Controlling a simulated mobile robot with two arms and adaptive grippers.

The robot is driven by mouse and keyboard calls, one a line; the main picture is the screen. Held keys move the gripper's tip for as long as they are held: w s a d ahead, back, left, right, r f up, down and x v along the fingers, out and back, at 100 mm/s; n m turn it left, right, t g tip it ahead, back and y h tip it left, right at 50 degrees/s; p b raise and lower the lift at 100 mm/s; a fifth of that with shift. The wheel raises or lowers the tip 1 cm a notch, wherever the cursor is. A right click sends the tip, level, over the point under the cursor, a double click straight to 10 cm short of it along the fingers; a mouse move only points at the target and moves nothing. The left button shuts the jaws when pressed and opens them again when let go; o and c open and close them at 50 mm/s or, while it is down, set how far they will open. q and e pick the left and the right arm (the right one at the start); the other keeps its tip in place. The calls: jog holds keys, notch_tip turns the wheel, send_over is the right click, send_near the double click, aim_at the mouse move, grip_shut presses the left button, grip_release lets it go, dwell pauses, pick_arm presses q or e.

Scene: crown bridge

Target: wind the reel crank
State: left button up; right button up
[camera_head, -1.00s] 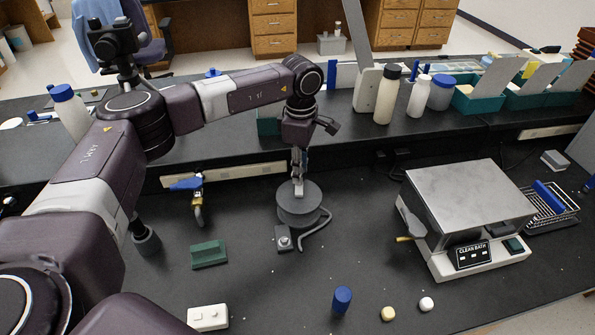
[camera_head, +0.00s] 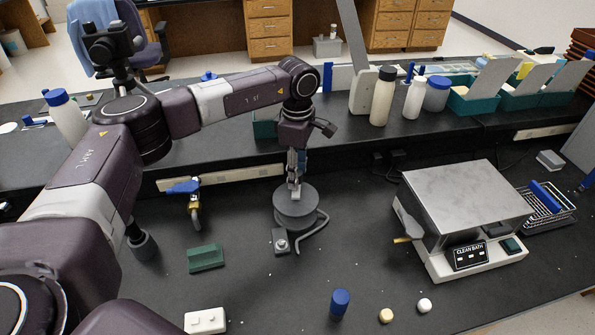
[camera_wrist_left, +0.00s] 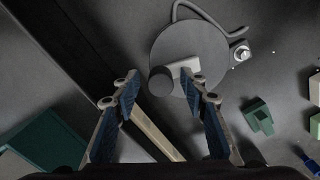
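The reel (camera_head: 296,214) is a grey round drum standing on the dark bench, just below my left gripper (camera_head: 296,178) in the head view. In the left wrist view the reel (camera_wrist_left: 205,45) shows as a grey disc with a pale crank arm (camera_wrist_left: 184,66) and a dark round crank knob (camera_wrist_left: 161,81). My left gripper (camera_wrist_left: 162,88) points down at the crank with its blue-padded fingers apart. The knob appears between or just beyond the fingertips; contact cannot be told. My right gripper is not in view.
A grey hose (camera_head: 315,236) curls beside the reel, near a small block with a silver knob (camera_head: 281,243). A green block (camera_head: 206,258) lies to the left, a blue-handled valve (camera_head: 190,188) behind it. The bath (camera_head: 466,215) stands right. The shelf edge runs behind.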

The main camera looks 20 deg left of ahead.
pick_arm(q)
notch_tip(320, 180, up, 12)
dwell(0.5)
dwell(0.3)
